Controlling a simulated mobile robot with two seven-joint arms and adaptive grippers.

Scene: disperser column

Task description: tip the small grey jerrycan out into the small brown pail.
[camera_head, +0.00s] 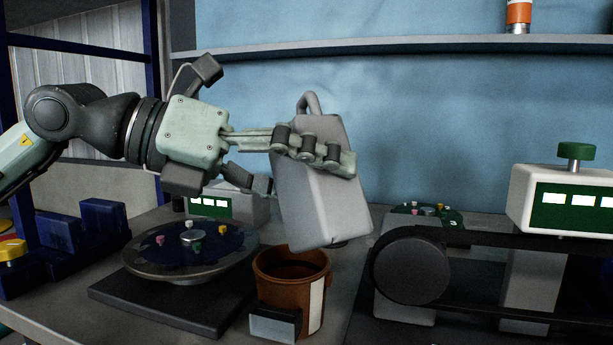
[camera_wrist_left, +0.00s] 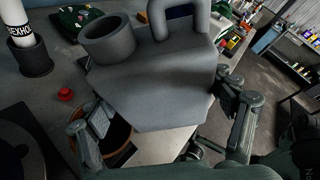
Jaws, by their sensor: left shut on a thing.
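The small grey jerrycan (camera_head: 318,205) hangs in my left gripper (camera_head: 312,150), which is shut around its body. The can is slightly tilted, with its handle at the top and its base low. In the left wrist view the jerrycan (camera_wrist_left: 150,85) shows its round spout and loop handle, with a gripper finger on each side. The small brown pail (camera_head: 309,308) stands upright on the bench, just below and left of the can's base. Part of the pail (camera_wrist_left: 118,135) shows beneath the can in the wrist view. I see no stream from the spout. My right gripper is not in view.
A dark turntable (camera_head: 190,250) with small coloured pegs stands left of the pail. A small grey block (camera_head: 275,325) is in front of the pail. A white machine with a green knob (camera_head: 565,200) stands at the right. A shelf (camera_head: 400,45) runs along the back wall.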

